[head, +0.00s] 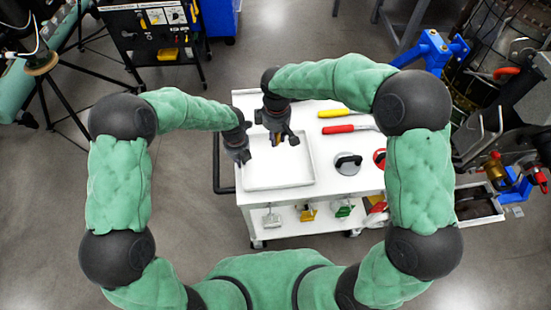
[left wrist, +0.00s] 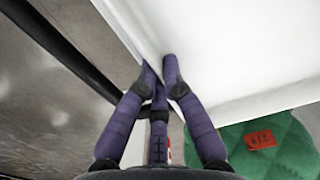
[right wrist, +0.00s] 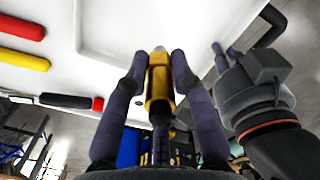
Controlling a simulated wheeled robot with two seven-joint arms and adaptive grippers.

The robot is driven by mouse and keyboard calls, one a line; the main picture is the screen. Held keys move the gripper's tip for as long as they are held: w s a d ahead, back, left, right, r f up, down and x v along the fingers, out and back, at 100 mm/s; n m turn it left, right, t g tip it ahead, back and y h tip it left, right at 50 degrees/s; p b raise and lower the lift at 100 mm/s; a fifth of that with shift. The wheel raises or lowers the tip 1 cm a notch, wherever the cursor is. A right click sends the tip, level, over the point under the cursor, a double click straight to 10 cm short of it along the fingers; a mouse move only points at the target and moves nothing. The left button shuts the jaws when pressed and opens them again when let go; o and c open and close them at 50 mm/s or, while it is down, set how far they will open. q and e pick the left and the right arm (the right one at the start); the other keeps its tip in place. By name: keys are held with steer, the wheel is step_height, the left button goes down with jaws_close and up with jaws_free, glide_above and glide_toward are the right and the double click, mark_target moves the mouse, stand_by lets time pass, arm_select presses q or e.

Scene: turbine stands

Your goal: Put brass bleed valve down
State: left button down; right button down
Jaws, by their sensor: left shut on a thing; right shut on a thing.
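The brass bleed valve (right wrist: 158,88), a golden body with a grey tip, is held between the fingers of my right gripper (right wrist: 159,60). In the head view my right gripper (head: 281,140) hangs over the back part of the white tray (head: 282,178), and only a bit of the brass shows. I cannot tell whether the valve touches the tray. My left gripper (head: 244,160) is at the tray's left side. In the left wrist view its fingers (left wrist: 160,66) are shut on the tray's white rim (left wrist: 143,38).
The tray is on a white cart (head: 338,184). A yellow-handled tool (head: 343,114), a red-handled tool (head: 340,129) and a grey-black disc-like part (head: 348,163) lie right of the tray. Another brass fitting (head: 494,170) shows at the far-right stand. The tray's front looks empty.

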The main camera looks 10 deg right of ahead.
step_height(320, 180, down, 10)
steer(key=shift+r, duration=0.15)
stand_by(0.4)
steer(key=c, duration=1)
jaws_free()
steer(key=shift+c, duration=0.2)
step_height(320, 180, up, 12)
arm_select(q)
steer(key=c, duration=1.3)
jaws_free()
